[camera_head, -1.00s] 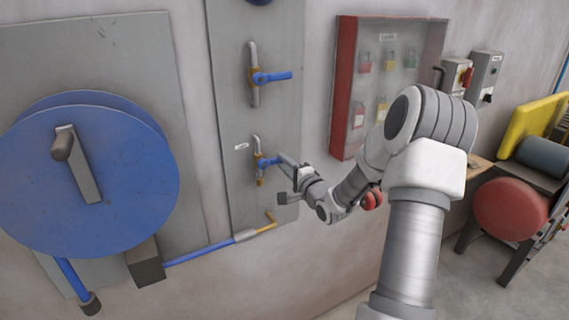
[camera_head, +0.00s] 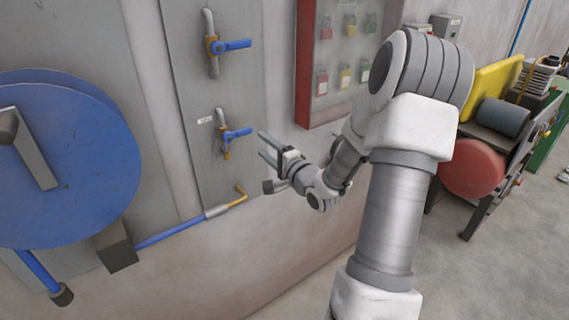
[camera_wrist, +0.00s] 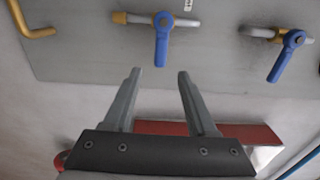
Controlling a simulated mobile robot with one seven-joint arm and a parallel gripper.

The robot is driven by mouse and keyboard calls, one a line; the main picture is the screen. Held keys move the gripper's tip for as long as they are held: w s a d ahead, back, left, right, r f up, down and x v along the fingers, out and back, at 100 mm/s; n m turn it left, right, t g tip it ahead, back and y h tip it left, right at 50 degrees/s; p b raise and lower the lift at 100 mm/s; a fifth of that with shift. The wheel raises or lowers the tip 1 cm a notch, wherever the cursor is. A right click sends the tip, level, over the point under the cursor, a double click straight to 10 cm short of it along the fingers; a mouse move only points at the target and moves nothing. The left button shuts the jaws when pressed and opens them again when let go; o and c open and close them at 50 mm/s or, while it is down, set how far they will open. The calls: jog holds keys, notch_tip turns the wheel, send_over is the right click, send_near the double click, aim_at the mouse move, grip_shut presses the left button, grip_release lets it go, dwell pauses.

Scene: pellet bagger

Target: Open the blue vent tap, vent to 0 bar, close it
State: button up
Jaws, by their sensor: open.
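Two blue-handled taps are on a grey wall panel (camera_head: 205,100). The lower tap (camera_head: 238,133) has a small label beside it, too small to read; its blue handle points right, across its vertical pipe. The upper tap's handle (camera_head: 234,45) also points right across its pipe. My gripper (camera_head: 262,143) is open and empty, just right of the lower handle and apart from it. In the wrist view, the lower tap's handle (camera_wrist: 162,42) lies ahead of the gap between my fingertips (camera_wrist: 159,74); the upper tap's handle (camera_wrist: 287,60) is to the right. No pressure reading is visible.
A large blue disc (camera_head: 75,165) is at left. A red-framed padlock cabinet (camera_head: 303,75) is right of the panel, above my gripper.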

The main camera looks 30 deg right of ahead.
jog(key=s, duration=0.9)
jog(key=shift+s, duration=0.25)
jog(key=shift+w+d, duration=0.1)
jog(key=w+a+r+n+g+h, duration=0.1)
jog(key=w+a+n+g, duration=0.25)
jog(key=w+n, duration=0.2)
jog(key=s+a+r+n+g+h, duration=0.1)
jog(key=s+a+r+n+g, duration=0.1)
jog(key=a+r+n, duration=0.45)
jog(key=s+a+r+n+g, duration=0.1)
jog(key=a+r+n+g, duration=0.15)
jog(key=a, duration=0.65)
jog(key=s+a+f+n+g, duration=0.1)
jog(key=s+g, duration=0.1)
jog(key=s, duration=0.9)
jog(key=s+a+f+n+g+y, duration=0.1)
jog(key=s+a+n+g, duration=0.1)
jog(key=s, duration=0.8)
jog(key=shift+s+f, duration=0.35)
jog(key=shift+f, duration=0.05)
jog(key=shift+c, duration=0.6)
